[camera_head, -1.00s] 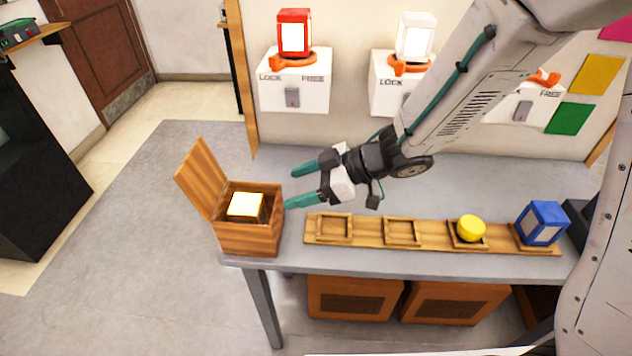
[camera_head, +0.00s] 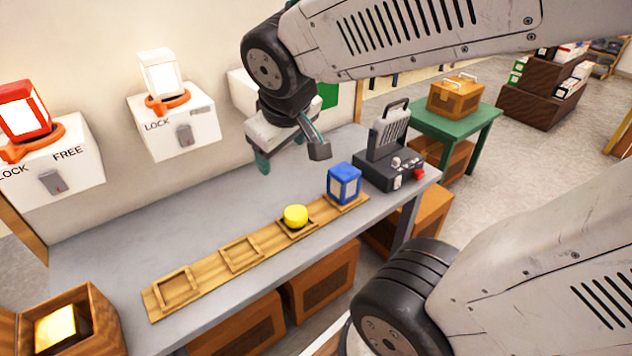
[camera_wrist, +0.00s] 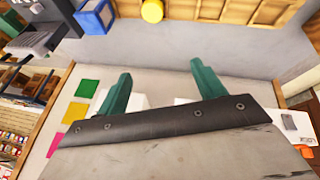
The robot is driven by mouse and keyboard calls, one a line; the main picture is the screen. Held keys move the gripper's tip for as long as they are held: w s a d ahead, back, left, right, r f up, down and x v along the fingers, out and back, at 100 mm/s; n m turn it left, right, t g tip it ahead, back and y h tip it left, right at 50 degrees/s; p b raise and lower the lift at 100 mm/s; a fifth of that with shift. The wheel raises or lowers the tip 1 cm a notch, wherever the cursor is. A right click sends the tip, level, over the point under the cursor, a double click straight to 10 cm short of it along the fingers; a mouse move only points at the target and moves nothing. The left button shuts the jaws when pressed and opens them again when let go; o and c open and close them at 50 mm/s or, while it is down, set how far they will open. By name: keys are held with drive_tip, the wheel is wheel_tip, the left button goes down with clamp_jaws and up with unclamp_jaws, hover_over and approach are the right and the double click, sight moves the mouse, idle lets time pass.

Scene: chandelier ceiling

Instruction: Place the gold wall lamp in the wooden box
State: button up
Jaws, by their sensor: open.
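The wooden box (camera_head: 98,316) stands open at the lower left of the head view, cut by the picture's edge. A lit lamp (camera_head: 55,328) with a gold-yellow glow sits inside it; I take this for the gold wall lamp. My gripper (camera_head: 288,147) is far to the right of the box, above the back of the grey table. Its teal fingers are apart with nothing between them. The wrist view also shows both fingers (camera_wrist: 160,82) spread and empty.
A wooden rack (camera_head: 213,268) on the grey table (camera_head: 120,245) has two empty slots, a yellow round piece (camera_head: 296,216) and a blue lamp (camera_head: 344,184). A black device (camera_head: 388,168) stands at the right end. Red (camera_head: 24,112) and white (camera_head: 160,76) lamps sit on wall mounts.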

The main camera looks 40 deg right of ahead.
drive_tip(key=s+a+m+g+y, duration=0.1)
drive_tip(key=s+a+g+y, duration=0.1)
drive_tip(key=s, duration=1)
drive_tip(key=shift+a+r+m+g, duration=0.25)
drive_tip(key=shift+r+m+g, duration=0.1)
drive_tip(key=shift+g, duration=0.45)
